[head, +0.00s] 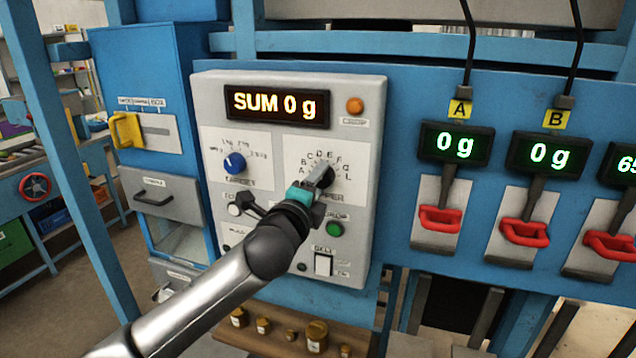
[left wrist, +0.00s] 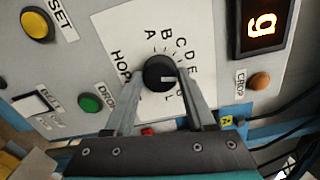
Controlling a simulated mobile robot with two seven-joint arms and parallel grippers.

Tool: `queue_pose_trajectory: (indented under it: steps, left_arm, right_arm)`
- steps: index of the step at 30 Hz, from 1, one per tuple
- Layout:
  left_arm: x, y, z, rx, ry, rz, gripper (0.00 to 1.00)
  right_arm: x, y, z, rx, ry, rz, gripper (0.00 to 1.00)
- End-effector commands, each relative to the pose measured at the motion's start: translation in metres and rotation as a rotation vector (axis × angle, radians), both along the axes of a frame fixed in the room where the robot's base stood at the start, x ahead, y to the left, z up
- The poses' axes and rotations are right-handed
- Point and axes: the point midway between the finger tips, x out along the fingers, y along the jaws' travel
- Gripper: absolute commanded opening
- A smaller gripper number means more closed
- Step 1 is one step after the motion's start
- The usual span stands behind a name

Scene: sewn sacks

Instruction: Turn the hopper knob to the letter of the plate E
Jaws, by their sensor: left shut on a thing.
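The hopper knob (left wrist: 160,72) is black and round, on a white letter dial (left wrist: 122,35) on the grey control panel. In the head view the dial (head: 297,150) sits right of a blue knob, with letters running in an arc over the top. My left gripper (head: 318,180) reaches it from below and largely hides the knob. In the left wrist view its two fingers are closed on the knob from both sides. A pale mark shows on the knob, but I cannot tell which letter it points to. My right gripper is not in view.
A display (head: 277,105) above reads SUM 0 g. A green button (head: 335,229), a black lever (head: 252,204) and a white switch (head: 323,264) lie close around my gripper. Right of the panel are yellow plates A (head: 460,110) and B (head: 556,117), displays and red handles (head: 440,219).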

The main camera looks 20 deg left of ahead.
Motion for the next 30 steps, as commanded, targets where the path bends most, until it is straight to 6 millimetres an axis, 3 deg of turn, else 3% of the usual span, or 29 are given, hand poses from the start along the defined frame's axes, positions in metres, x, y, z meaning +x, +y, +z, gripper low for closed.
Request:
queue_pose_trajectory:
  steps: [2, 3, 11, 22, 30]
  left_arm:
    - [0.000, 0.000, 0.000, -0.001, 0.001, 0.000, 0.00]
    - [0.000, 0.000, 0.000, -0.001, 0.001, 0.000, 0.56]
    - [0.000, 0.000, 0.000, -0.002, 0.000, -0.001, 0.85]
    - [-0.005, 0.000, -0.001, -0.002, 0.000, -0.001, 0.85]
    - [-0.038, 0.001, -0.002, -0.002, 0.001, -0.003, 0.85]
  right_arm:
    - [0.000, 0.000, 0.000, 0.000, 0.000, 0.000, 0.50]
    - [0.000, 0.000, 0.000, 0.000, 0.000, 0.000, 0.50]
    - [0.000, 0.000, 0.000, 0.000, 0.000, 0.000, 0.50]
    - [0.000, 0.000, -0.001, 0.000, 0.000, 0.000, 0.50]
    - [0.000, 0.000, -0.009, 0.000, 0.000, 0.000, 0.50]
